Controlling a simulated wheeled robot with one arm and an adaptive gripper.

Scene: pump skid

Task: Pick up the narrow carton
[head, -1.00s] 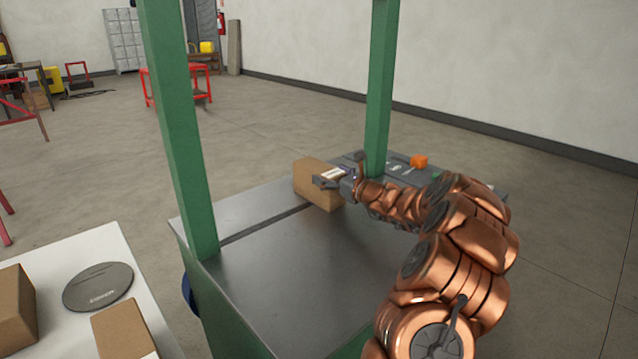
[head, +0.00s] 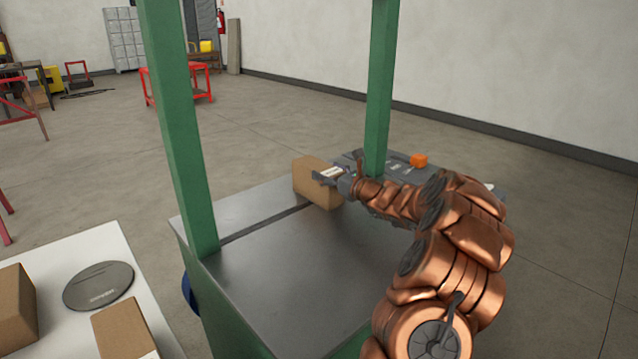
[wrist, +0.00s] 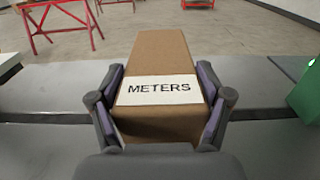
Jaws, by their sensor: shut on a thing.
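A narrow brown carton (head: 312,182) is at the far end of the grey metal table (head: 290,275), between the green posts. In the wrist view the carton (wrist: 162,52) carries a white label reading METERS. My gripper (head: 325,175) is shut on it, with a finger pressed against each side near the label in the wrist view (wrist: 160,108). I cannot tell whether the carton's underside touches the table.
Green posts (head: 180,130) and (head: 380,90) rise from the table. A white table (head: 75,255) at lower left holds brown cartons (head: 15,310) and a dark round disc (head: 98,286). An orange block (head: 418,160) sits on a grey unit beyond the arm.

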